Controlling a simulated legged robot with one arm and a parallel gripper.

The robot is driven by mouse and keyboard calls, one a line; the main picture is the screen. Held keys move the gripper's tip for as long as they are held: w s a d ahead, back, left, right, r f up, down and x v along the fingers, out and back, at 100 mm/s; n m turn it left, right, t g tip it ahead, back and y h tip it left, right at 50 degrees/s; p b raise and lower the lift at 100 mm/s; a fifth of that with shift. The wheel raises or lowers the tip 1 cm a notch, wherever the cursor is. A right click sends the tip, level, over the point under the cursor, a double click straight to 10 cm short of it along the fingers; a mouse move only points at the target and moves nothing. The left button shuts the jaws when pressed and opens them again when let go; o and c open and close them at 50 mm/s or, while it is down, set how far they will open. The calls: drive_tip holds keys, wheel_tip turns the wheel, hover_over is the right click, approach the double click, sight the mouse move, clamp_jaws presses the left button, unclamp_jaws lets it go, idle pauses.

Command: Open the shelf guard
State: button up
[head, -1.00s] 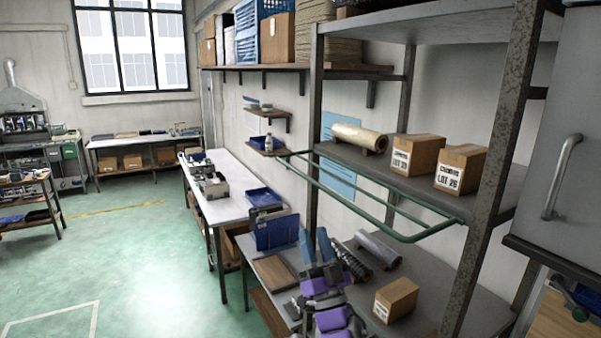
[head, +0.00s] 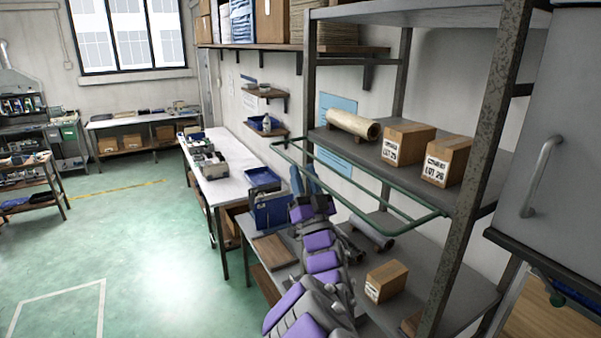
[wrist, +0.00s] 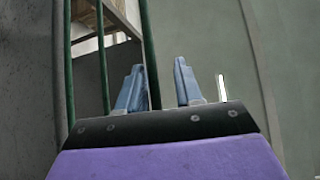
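The shelf guard is a green tube frame (head: 410,220) along the open front of the middle shelf, sticking out from the rack. In the wrist view a green bar (wrist: 149,50) runs down beside the left finger, within the gap between the fingers as seen; I cannot tell whether it is between them in depth. My gripper (head: 303,178) is by the far part of the guard in the head view. In the wrist view its two blue fingers (wrist: 160,82) stand apart, with nothing visibly clamped.
On the middle shelf (head: 345,147) are two cartons (head: 445,160) and a brown roll (head: 353,125). Below, a carton (head: 386,281) and a grey roll (head: 371,233) lie on the lower shelf. A grey cabinet (head: 560,130) stands at right; open green floor (head: 150,240) at left.

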drive_tip(key=shift+w+d+r, duration=0.2)
drive_tip(key=shift+d+r, duration=0.05)
drive_tip(key=shift+d, duration=0.35)
drive_tip(key=shift+a+f, duration=0.1)
drive_tip(key=shift+a, duration=0.5)
drive_tip(key=c, duration=0.3)
drive_tip(key=shift+w, duration=0.1)
drive_tip(key=shift+c, duration=0.7)
drive_tip(key=shift+w+d, duration=0.1)
drive_tip(key=shift+d, duration=0.25)
clamp_jaws()
